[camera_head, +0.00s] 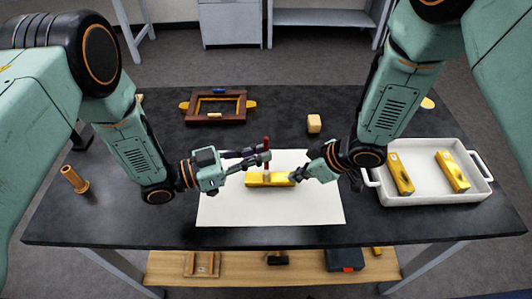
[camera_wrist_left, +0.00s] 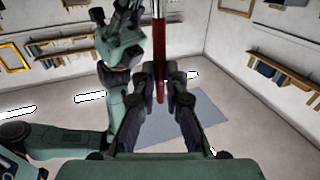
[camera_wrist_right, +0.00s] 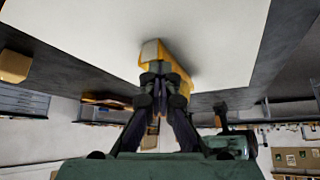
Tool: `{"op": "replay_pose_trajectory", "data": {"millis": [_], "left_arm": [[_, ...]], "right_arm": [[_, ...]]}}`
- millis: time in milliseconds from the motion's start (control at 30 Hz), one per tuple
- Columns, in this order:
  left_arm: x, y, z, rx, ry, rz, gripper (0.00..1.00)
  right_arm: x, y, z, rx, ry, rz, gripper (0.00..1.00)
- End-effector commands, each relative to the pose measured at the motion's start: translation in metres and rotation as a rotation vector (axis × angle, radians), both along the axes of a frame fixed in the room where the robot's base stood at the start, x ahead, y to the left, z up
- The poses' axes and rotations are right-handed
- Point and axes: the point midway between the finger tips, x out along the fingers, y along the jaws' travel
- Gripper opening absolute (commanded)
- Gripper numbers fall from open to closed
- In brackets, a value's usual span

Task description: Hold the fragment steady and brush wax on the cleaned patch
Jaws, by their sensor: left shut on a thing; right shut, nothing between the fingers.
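The gilt fragment (camera_head: 257,180) lies on a white sheet (camera_head: 232,206) in the middle of the dark table. My left gripper (camera_head: 265,157) is shut on an upright brush (camera_head: 266,143) with a red handle, above the fragment. The handle (camera_wrist_left: 160,85) also shows between the fingers in the left wrist view. The brush's lower end is at the fragment's middle; I cannot tell if it touches. My right gripper (camera_head: 296,176) is shut and empty at the fragment's right end. In the right wrist view its fingertips (camera_wrist_right: 161,82) overlap the fragment (camera_wrist_right: 172,60); contact is unclear.
A white tray (camera_head: 421,200) with two gold pieces stands at the right. A wooden cylinder (camera_head: 75,180) stands at the left. The table's front strip is clear.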

Motion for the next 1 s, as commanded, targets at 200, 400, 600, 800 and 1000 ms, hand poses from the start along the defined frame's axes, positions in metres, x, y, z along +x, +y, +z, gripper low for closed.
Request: {"op": "replay_pose_trajectory", "data": {"millis": [200,400,600,800,1000], "left_arm": [[0.001,0.021,0.0,0.001,0.0,0.003,0.0],[0.0,0.023,0.026,0.002,-0.003,0.0,0.0],[0.0,0.023,0.043,0.002,-0.002,0.0,0.0],[0.0,0.023,0.061,0.0,-0.001,0.0,0.0],[0.0,0.023,0.078,0.001,-0.002,0.0,0.0]], "right_arm": [[-0.003,0.0,-0.003,-0.002,0.007,0.001,0.0],[-0.003,0.0,-0.003,-0.003,0.008,0.001,0.0],[-0.003,0.0,-0.003,-0.002,0.007,0.001,0.0],[-0.003,0.0,-0.003,-0.003,0.007,0.001,0.0],[-0.003,0.0,-0.003,-0.002,0.007,0.001,0.0]]}}
